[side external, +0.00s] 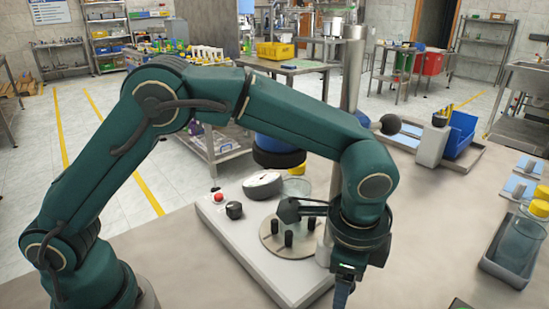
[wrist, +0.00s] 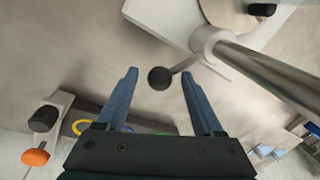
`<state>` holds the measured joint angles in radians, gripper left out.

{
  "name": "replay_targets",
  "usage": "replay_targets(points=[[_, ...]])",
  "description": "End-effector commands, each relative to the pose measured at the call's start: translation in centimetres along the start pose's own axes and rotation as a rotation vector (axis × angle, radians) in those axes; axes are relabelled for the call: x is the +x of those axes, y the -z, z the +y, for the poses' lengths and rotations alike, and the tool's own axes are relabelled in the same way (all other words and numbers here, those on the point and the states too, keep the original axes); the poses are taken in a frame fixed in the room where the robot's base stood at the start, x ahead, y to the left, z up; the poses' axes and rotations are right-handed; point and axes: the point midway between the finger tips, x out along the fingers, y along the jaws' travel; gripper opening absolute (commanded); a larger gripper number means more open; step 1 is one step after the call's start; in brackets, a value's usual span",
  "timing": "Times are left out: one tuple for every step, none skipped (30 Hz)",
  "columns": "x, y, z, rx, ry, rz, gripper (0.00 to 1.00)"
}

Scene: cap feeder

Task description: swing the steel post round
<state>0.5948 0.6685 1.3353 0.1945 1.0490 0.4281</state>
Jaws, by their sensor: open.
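The steel post (side external: 352,75) stands upright on the pale base plate in the side view, its lower part partly behind my arm. In the wrist view the post (wrist: 265,75) runs from top centre to the right edge. A short rod with a black ball knob (side external: 390,124) sticks out from the post; the knob also shows in the wrist view (wrist: 159,78). My gripper (wrist: 159,74) is open, and the knob appears between its two blue fingers there. Contact and depth are unclear. In the side view my gripper (side external: 342,292) points down at the bottom.
A round plate (side external: 268,238) with several black pegs lies beside the post. A red button (side external: 219,197) and black dial (side external: 234,210) sit on the base. A blue bin (side external: 460,135) stands behind right, a tray with a jar (side external: 515,243) at right.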

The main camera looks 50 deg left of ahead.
Motion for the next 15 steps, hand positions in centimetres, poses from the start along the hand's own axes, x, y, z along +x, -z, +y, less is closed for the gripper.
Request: replay_targets(points=[[-0.01, 0.0, 0.0, 0.0, 0.0, 0.0, 0.65], [-0.02, 0.0, 0.0, 0.0, 0.0, 0.0, 0.53], [-0.02, 0.0, 0.0, 0.0, 0.0, 0.0, 0.38], [-0.03, 0.0, 0.0, 0.0, 0.0, 0.0, 0.26], [-0.03, 0.0, 0.01, 0.0, 0.0, 0.0, 0.15], [-0.03, 0.0, 0.01, 0.0, 0.0, 0.0, 0.0], [-0.03, -0.01, 0.01, 0.0, 0.0, 0.0, 0.0], [-0.03, -0.01, 0.02, 0.0, -0.001, -0.001, 0.0], [-0.03, -0.02, 0.02, 0.0, -0.001, -0.001, 0.0], [-0.03, -0.03, 0.01, -0.001, -0.001, -0.001, 0.0], [-0.03, -0.04, 0.01, -0.001, -0.001, -0.002, 0.0], [-0.03, -0.06, 0.01, -0.001, -0.001, -0.002, 0.0], [-0.04, -0.07, 0.01, -0.002, -0.001, -0.003, 0.0], [-0.03, -0.08, 0.01, -0.002, -0.001, -0.003, 0.0], [-0.03, -0.1, 0.01, -0.002, -0.001, -0.004, 0.0]])
